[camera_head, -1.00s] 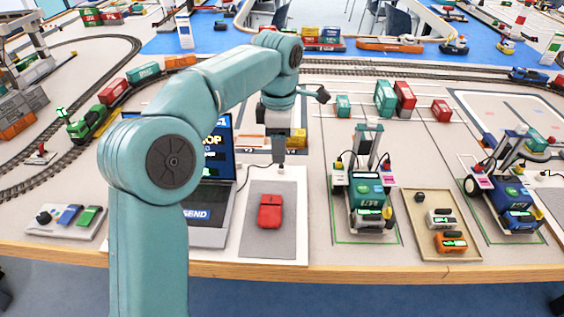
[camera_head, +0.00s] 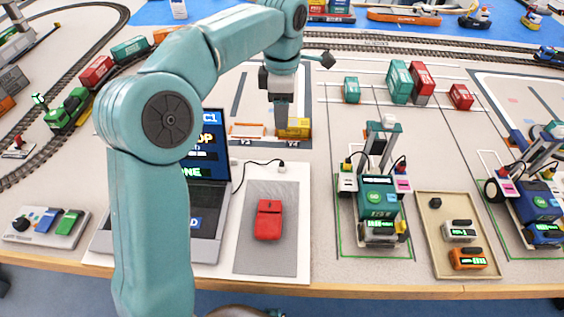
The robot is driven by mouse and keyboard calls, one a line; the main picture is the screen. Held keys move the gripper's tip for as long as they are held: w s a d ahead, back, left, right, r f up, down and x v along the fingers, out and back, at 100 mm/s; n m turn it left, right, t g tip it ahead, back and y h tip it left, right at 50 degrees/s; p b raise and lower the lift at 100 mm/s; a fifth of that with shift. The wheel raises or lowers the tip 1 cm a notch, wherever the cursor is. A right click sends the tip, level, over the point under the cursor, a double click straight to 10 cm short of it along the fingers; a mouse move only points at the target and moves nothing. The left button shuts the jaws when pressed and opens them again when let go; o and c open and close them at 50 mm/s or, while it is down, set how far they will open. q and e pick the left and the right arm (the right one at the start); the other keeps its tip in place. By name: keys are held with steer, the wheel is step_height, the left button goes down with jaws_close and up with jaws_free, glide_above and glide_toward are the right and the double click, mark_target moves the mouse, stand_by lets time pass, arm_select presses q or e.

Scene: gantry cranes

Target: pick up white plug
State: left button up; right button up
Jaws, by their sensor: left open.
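A small white plug (camera_head: 282,168) lies at the end of a thin black cable, near the top of the white board with the grey mat. My left gripper (camera_head: 283,132) points down in front of a yellow block, just beyond the plug in the picture. It is open, and I see nothing held in it. The gap between its fingers is hard to make out, and its exact height over the table cannot be told. The plug is in clear view, apart from the gripper. My right gripper is not in view.
A red mouse-like object (camera_head: 268,219) lies on the grey mat (camera_head: 266,262). A laptop (camera_head: 206,222) stands left of it, partly behind my left arm. A teal crane vehicle (camera_head: 379,205) and a beige tray (camera_head: 427,233) stand to the right. A yellow block (camera_head: 298,127) sits behind the gripper.

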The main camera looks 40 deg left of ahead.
arm_select(q)
steer(key=b, duration=0.2)
glide_above(282, 163)
steer(key=f, duration=1)
steer(key=shift+w+a+f, duration=0.1)
steer(key=shift+w+f, duration=0.05)
steer(key=shift+w, duration=0.05)
steer(key=f, duration=0.3)
steer(key=f+b, duration=0.1)
steer(key=f, duration=0.1)
steer(key=shift+s, duration=0.3)
steer(key=shift+f, duration=0.4)
steer(key=shift+c, duration=0.3)
steer(key=shift+r, duration=0.1)
jaws_close()
